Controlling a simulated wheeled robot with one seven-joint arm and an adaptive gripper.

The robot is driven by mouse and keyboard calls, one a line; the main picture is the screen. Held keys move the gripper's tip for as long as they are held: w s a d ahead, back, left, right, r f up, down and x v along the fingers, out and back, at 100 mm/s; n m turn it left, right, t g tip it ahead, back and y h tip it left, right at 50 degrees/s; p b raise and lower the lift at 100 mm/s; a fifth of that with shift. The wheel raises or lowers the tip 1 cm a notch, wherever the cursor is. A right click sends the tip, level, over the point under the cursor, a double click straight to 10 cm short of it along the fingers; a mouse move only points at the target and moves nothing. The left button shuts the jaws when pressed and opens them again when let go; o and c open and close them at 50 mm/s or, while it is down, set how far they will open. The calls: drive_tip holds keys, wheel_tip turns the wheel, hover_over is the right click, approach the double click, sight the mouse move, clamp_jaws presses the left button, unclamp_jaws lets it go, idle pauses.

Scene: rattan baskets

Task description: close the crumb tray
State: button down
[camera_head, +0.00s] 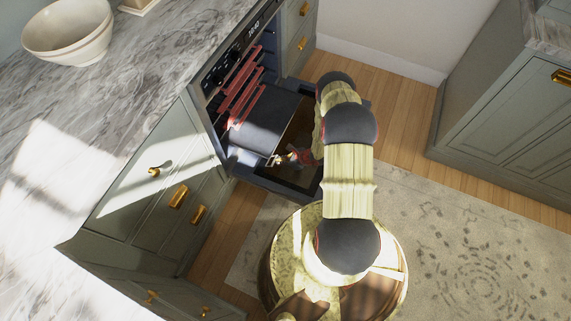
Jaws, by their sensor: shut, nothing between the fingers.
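The oven (222,68) in the counter front has its door (262,181) folded down open. A dark flat tray (268,122), which looks like the crumb tray, sticks out of the oven over the open door. My gripper (273,160) is shut and empty. It is low over the open door, close to the tray's near front corner. I cannot tell whether it touches the tray. My arm hides part of the door's right side.
Red-edged racks (240,82) sit inside the oven above the tray. Grey-green drawers (165,190) flank it under a marble counter (120,70) with a cream bowl (68,32). Another cabinet (505,130) stands at right. Wooden floor and a patterned rug (450,225) are clear between.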

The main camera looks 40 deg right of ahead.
sight(236, 145)
drive_tip(key=w+a, duration=0.4)
drive_tip(key=w, duration=0.3)
drive_tip(key=w+a, duration=0.4)
drive_tip(key=w, duration=0.3)
drive_tip(key=w+a, duration=0.4)
drive_tip(key=w, duration=0.3)
drive_tip(key=shift+a+f, duration=0.1)
drive_tip(key=shift+a, duration=0.2)
